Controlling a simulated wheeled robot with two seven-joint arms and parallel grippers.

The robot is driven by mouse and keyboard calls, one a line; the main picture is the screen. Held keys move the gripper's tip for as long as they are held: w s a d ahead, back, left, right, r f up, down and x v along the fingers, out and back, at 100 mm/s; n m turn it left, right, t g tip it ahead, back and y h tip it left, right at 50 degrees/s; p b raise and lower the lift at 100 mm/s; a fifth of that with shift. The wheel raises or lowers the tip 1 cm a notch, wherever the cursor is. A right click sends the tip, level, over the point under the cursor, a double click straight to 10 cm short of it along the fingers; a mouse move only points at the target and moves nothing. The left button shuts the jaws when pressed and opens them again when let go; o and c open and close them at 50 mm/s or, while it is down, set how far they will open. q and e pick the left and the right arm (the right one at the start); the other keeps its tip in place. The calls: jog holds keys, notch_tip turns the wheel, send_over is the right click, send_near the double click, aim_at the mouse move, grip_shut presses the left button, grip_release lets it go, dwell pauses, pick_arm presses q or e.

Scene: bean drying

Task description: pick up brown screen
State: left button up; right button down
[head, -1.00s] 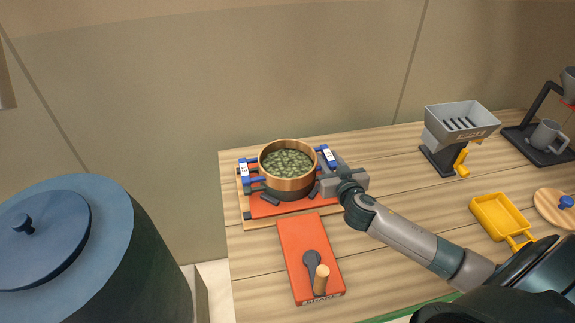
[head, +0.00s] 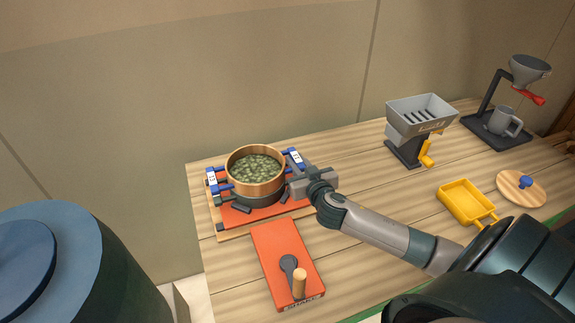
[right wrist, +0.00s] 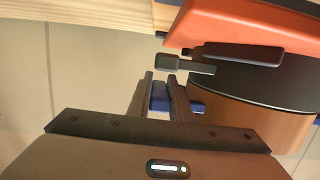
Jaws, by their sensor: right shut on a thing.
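The brown screen (head: 234,177) is a round wooden-rimmed sieve full of green beans. It is upright over a dark round base (head: 262,201) on an orange plate (head: 232,216). Blue handles with white labels stick out at its left (head: 212,182) and right (head: 293,157). My right gripper (head: 297,170) is at the right handle. In the right wrist view, the fingers (right wrist: 162,88) are shut around the blue handle (right wrist: 160,98), beside the wooden rim (right wrist: 235,120). Whether the screen is clear of the base cannot be told. My left gripper is not in view.
An orange board (head: 276,245) with a dark, wood-handled tool lies in front. A grey grinder (head: 405,150), yellow tray (head: 463,183), wooden lid (head: 508,187) and dripper stand (head: 488,105) are right. A large blue-grey drum (head: 88,270) stands left. The table between screen and grinder is clear.

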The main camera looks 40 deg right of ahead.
jog(key=shift+r, duration=0.45)
jog(key=r, duration=0.1)
jog(key=r+b, duration=0.1)
jog(key=r, duration=0.1)
jog(key=shift+s+d, duration=0.2)
jog(key=shift+d, duration=0.05)
jog(key=s+d+r+b, duration=0.3)
jog(key=s+d+r, duration=0.3)
jog(key=s+d, duration=0.1)
jog(key=shift+d+r, duration=0.4)
jog(key=shift+d, duration=0.35)
